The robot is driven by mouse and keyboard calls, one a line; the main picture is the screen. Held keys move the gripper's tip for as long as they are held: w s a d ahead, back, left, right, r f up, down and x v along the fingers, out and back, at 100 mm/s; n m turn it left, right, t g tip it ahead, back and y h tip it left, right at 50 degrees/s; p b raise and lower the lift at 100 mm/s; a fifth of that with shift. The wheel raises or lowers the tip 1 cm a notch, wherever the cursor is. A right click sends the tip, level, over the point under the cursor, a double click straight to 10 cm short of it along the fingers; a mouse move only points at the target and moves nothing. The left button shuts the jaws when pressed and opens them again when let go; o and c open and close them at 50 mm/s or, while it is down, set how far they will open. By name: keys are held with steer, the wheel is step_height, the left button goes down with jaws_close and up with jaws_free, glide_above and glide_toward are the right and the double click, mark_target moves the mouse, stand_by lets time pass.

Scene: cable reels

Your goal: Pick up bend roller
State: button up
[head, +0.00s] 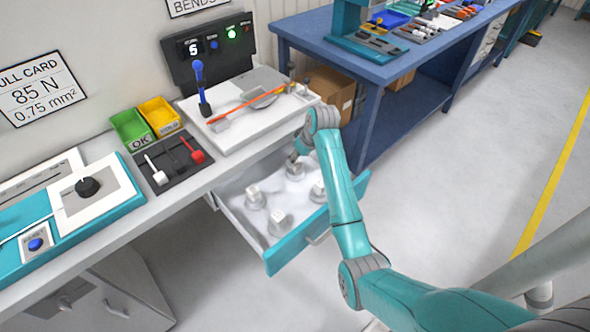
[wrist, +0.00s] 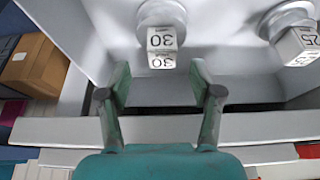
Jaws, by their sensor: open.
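Several pale bend rollers stand in the open drawer in the head view, among them ones at the left (head: 255,198), the front (head: 279,222) and the right (head: 319,191). In the wrist view a roller marked 30 (wrist: 162,38) lies just beyond my fingertips, roughly centred between them. Another roller marked 25 (wrist: 296,38) is at the upper right. My gripper (wrist: 158,75) is open and empty, its two teal fingers apart on either side. In the head view my gripper (head: 295,160) is over the back of the drawer, partly hidden by my arm.
The drawer (head: 295,247) has a teal front and light walls around the rollers. Above it, the bench holds a white bending fixture (head: 235,125) and a tool tray (head: 172,163). A blue table (head: 395,72) and cardboard box (head: 333,88) stand behind.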

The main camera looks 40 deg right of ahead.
steer(key=x, duration=0.5)
steer(key=shift+s+a, duration=0.1)
jaws_close()
step_height(320, 180, up, 18)
stand_by(0.9)
